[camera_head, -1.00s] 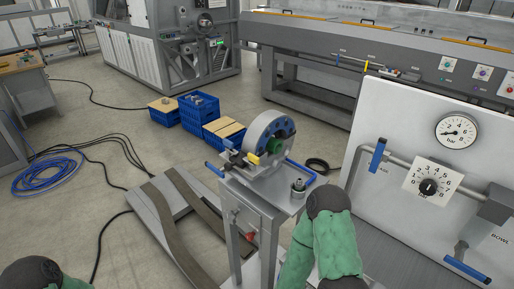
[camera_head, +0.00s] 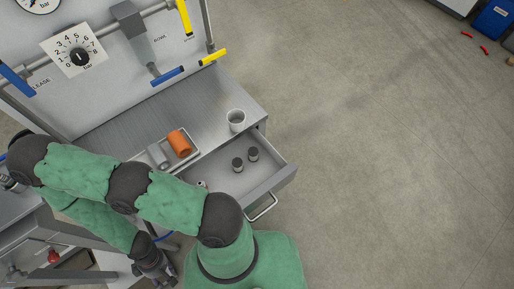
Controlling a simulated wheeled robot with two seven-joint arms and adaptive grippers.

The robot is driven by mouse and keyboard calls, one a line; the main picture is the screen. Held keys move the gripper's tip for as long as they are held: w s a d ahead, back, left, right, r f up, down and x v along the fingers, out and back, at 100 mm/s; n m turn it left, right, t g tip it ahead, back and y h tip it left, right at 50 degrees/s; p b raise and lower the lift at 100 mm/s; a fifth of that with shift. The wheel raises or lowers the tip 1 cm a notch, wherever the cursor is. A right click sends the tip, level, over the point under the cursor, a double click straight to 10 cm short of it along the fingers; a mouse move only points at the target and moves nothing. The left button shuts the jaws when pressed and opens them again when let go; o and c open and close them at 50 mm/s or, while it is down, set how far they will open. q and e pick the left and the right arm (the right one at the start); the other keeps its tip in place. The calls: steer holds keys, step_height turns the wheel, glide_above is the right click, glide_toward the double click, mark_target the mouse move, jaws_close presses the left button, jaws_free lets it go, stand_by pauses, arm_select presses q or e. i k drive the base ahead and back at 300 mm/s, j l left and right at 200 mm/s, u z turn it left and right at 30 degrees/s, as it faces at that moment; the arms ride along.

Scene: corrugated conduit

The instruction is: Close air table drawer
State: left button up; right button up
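The air table (camera_head: 125,125) stands in the upper left, with its gauge panel behind a grey worktop. Its drawer (camera_head: 285,178) is pulled out from under the worktop, with a metal handle (camera_head: 262,208) on its front. Small dark cylinders (camera_head: 245,160) lie inside the drawer. My green-sleeved arm, apparently the right one, reaches across the drawer's left part and hides it. Its gripper (camera_head: 155,274) hangs at the bottom edge, left of the drawer and apart from the handle; its finger state is unclear. My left gripper is not in view.
On the worktop are a white cup (camera_head: 236,121) and a tray with an orange cylinder (camera_head: 179,143). A small grey stand with a red knob (camera_head: 53,256) is at the lower left.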

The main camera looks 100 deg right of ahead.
mark_target(259, 181)
steer(key=k+j+z, duration=0.15)
steer(key=z, duration=0.25)
steer(key=k+j+z, duration=0.2)
steer(key=j+z, duration=0.25)
steer(key=k+z, duration=0.15)
steer(key=z, duration=0.25)
steer(key=k+l+z, duration=0.1)
steer(key=l+z, duration=0.7)
steer(key=l, duration=0.2)
steer(key=k+l+u, duration=0.2)
steer(key=l, duration=0.2)
steer(key=l+u, duration=0.25)
steer(key=l, duration=0.15)
steer(key=k+l+u, duration=0.2)
steer(key=l, duration=0.15)
